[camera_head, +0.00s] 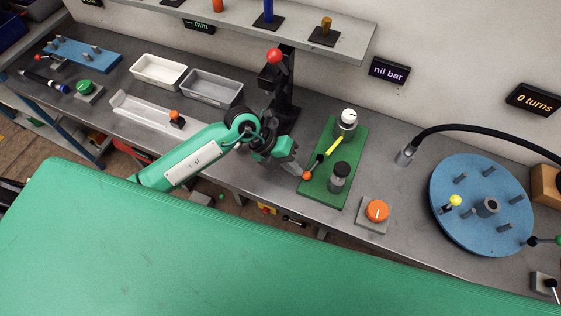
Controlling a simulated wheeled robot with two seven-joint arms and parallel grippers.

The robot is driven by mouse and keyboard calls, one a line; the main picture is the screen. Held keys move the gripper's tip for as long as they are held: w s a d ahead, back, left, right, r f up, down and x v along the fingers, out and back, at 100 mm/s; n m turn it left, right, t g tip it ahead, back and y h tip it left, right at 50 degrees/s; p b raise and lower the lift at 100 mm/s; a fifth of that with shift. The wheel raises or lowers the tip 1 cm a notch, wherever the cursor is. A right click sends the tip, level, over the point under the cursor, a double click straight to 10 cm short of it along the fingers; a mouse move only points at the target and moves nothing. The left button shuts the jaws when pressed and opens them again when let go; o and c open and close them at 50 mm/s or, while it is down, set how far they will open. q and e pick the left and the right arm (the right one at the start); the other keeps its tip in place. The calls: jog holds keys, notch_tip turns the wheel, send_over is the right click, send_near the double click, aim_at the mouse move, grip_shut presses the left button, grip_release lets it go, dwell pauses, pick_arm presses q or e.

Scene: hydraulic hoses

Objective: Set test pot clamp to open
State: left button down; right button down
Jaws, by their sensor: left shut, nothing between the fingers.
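A green board (327,190) lies on the bench right of centre. On it stand a pot with a white cap (347,119) and a clear pot with a black top (340,176). A lever with a yellow part (334,146) and a black part lies between them, reaching toward an orange ball (306,176) at the board's left edge. I cannot tell for certain which part is the clamp. My left gripper (297,172) is shut and empty, its tips close beside the orange ball; whether they touch is unclear. My right gripper is out of view.
An orange knob (377,211) sits right of the board. A blue disc (465,238) with pegs and a black hose (480,131) are farther right. A black stand with a red ball (274,55) rises behind my left arm. White (159,71) and grey trays (211,88) stand left.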

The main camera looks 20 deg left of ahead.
pick_arm(q)
jog(key=shift+s+d+r, duration=0.15)
jog(key=shift+s+d, duration=0.25)
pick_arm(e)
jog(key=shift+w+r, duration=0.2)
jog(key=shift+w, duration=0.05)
pick_arm(q)
jog(key=shift+w, duration=0.2)
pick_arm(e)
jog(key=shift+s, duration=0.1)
